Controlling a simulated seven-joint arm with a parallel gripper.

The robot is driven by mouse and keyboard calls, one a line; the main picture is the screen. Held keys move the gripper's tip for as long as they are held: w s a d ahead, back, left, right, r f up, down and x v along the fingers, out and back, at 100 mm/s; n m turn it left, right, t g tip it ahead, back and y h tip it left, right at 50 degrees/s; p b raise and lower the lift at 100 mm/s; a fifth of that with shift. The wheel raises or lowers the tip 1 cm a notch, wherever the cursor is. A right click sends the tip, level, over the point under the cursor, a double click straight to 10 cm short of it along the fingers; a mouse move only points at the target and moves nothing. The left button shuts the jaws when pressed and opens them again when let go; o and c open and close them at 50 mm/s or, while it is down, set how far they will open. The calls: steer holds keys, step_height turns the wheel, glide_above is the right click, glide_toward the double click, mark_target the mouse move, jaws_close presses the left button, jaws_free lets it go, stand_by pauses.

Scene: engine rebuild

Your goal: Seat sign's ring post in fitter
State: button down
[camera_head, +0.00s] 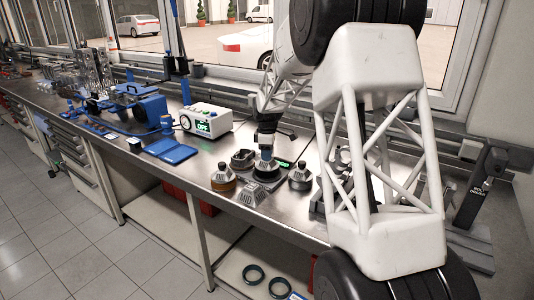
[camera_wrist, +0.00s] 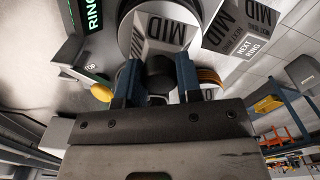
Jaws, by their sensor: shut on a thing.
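My gripper (camera_wrist: 157,80) is shut on the dark knob (camera_wrist: 158,68) of a grey ring post. The post's pale body, marked MID (camera_wrist: 165,32), shows beyond the fingers in the wrist view. In the head view my gripper (camera_head: 266,142) points down at this post (camera_head: 266,165), which has a dark ring at its base. I cannot tell whether the post rests on the bench or hangs just above it. The grey sign (camera_head: 252,195) stands in front of it; in the wrist view it reads MID and NEXT RING (camera_wrist: 250,47). A dark open-topped block (camera_head: 243,158), possibly the fitter, stands just behind left.
A grey post with an orange-brown ring (camera_head: 223,178) stands left of my gripper, and another grey post (camera_head: 300,177) stands right. A green-lit display (camera_head: 284,164) lies behind.

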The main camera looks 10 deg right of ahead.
steer(key=shift+f, duration=0.2)
stand_by(0.6)
steer(key=shift+c, duration=1.5)
jaws_free()
steer(key=shift+r, duration=3.1)
